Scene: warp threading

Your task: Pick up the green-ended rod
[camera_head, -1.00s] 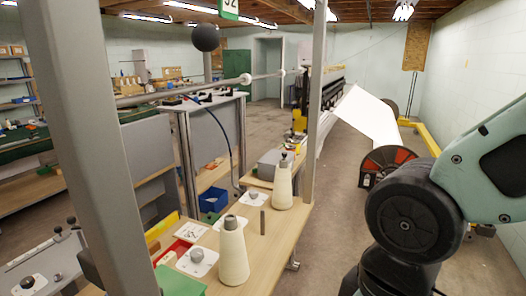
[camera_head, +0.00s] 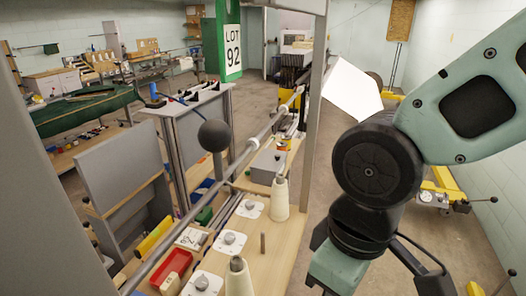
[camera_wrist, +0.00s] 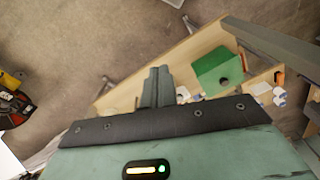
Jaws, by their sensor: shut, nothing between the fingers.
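A thin grey-brown rod (camera_head: 262,243) stands upright on the wooden table in the head view, between two cream cones; no green end can be made out on it. No rod can be picked out in the wrist view. My gripper (camera_wrist: 157,72) shows in the wrist view with its fingers together and empty, above the table edge. In the head view its fingers are not visible; only my arm shows at right, to the right of the table.
The wooden table (camera_head: 268,268) carries a far cone (camera_head: 280,198), a near cone (camera_head: 238,278), white plates with grey knobs and a red tray (camera_head: 171,269). A metal bar and post cross it.

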